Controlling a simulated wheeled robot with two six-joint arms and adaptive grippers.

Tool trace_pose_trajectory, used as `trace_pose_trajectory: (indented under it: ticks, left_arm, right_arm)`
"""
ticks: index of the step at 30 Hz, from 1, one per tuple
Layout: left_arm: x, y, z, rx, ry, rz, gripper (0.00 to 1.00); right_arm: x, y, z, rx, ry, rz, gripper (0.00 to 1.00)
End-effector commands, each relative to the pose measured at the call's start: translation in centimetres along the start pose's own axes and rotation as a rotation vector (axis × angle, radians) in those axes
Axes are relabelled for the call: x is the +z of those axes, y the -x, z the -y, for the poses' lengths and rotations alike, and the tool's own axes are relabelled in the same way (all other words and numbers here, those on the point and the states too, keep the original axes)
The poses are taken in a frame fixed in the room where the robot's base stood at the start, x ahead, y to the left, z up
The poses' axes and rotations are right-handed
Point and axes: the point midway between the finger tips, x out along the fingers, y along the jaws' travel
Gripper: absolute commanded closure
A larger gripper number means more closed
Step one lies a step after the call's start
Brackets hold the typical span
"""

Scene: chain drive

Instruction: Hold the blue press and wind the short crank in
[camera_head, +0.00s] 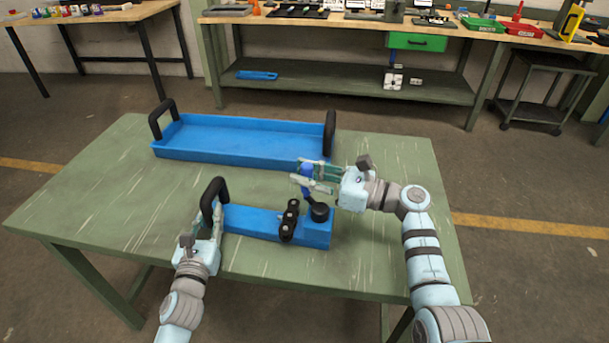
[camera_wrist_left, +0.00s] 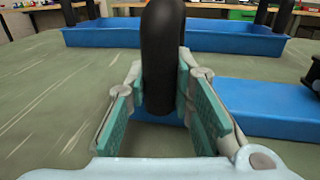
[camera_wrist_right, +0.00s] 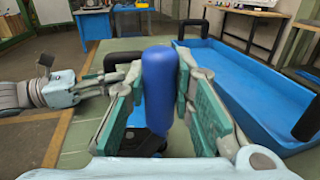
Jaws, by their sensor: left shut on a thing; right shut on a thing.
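The blue press (camera_head: 262,222) lies on the green table, a flat blue base with a black loop handle (camera_head: 213,190) at its left end. My left gripper (camera_head: 212,217) is shut on that black handle; the left wrist view shows the handle (camera_wrist_left: 162,50) upright between the fingers. Black rollers (camera_head: 289,220) and a round black hub (camera_head: 320,212) sit on the press's right part. The short crank's blue grip (camera_head: 306,170) rises behind the hub. My right gripper (camera_head: 315,180) is shut on it; the right wrist view shows the grip (camera_wrist_right: 158,75) between the fingers. The crank's lower part is partly hidden.
A long blue tray (camera_head: 240,137) with black end handles stands behind the press, its right end close to my right gripper. The table (camera_head: 100,215) is clear on the left and front. A workbench (camera_head: 440,95) stands farther back.

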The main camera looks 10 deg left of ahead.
Motion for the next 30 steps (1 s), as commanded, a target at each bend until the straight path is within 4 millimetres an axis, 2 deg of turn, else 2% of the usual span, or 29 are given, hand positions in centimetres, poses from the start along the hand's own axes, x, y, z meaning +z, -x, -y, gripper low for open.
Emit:
trace_pose_trajectory:
  ticks: [15,30]
  left_arm:
    - [0.1,0.0,0.0,0.0,0.0,0.002,1.0]
    - [0.1,0.0,-0.1,0.001,-0.001,0.001,1.0]
  right_arm:
    - [-0.2,1.1,1.2,-0.313,-0.002,-0.002,1.0]
    - [-0.1,1.4,1.4,-0.366,-0.001,-0.001,1.0]
